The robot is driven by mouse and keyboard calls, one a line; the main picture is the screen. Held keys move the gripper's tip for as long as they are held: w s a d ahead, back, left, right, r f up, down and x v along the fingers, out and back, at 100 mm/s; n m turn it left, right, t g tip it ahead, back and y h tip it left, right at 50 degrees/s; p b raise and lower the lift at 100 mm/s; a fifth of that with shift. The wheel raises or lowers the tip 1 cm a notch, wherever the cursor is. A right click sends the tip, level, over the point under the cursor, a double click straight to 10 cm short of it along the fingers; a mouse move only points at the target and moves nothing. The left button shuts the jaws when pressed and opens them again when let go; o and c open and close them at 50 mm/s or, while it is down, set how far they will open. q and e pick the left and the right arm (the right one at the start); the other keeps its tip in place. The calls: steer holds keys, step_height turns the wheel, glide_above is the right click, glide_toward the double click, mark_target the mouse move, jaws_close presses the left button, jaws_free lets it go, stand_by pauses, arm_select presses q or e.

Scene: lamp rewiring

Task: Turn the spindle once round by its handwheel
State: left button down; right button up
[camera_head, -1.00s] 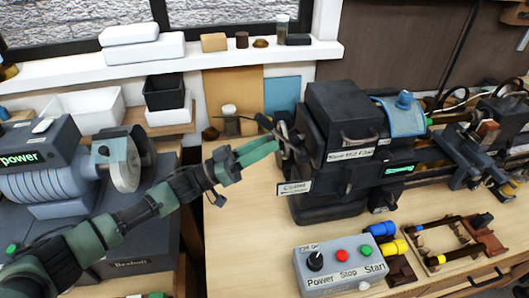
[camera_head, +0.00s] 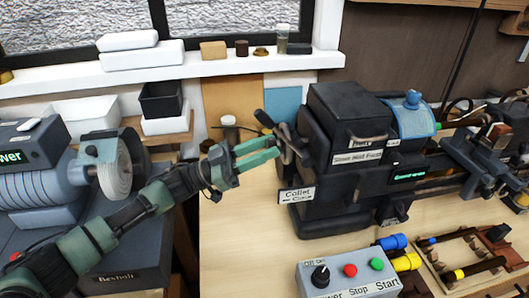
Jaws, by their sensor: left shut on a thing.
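The dark lathe headstock (camera_head: 345,140) stands on the wooden bench right of centre. On its left end is the dark metal handwheel (camera_head: 288,137), seen nearly edge-on, with a black handle (camera_head: 264,118) sticking up to the left. My left gripper (camera_head: 277,150) reaches in from the left with its green fingers at the handwheel's near edge. It is shut on the handwheel; the exact contact is small and partly hidden by the fingertips. My right gripper is not in view.
A control box (camera_head: 350,275) with a knob and buttons sits at the front. Screwdriver-like tools lie in a wooden rack (camera_head: 450,260) at right. Bare bench lies below the handwheel.

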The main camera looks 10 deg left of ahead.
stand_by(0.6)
arm_select(q)
steer(key=c, duration=1.1)
jaws_free()
steer(key=shift+o, duration=0.2)
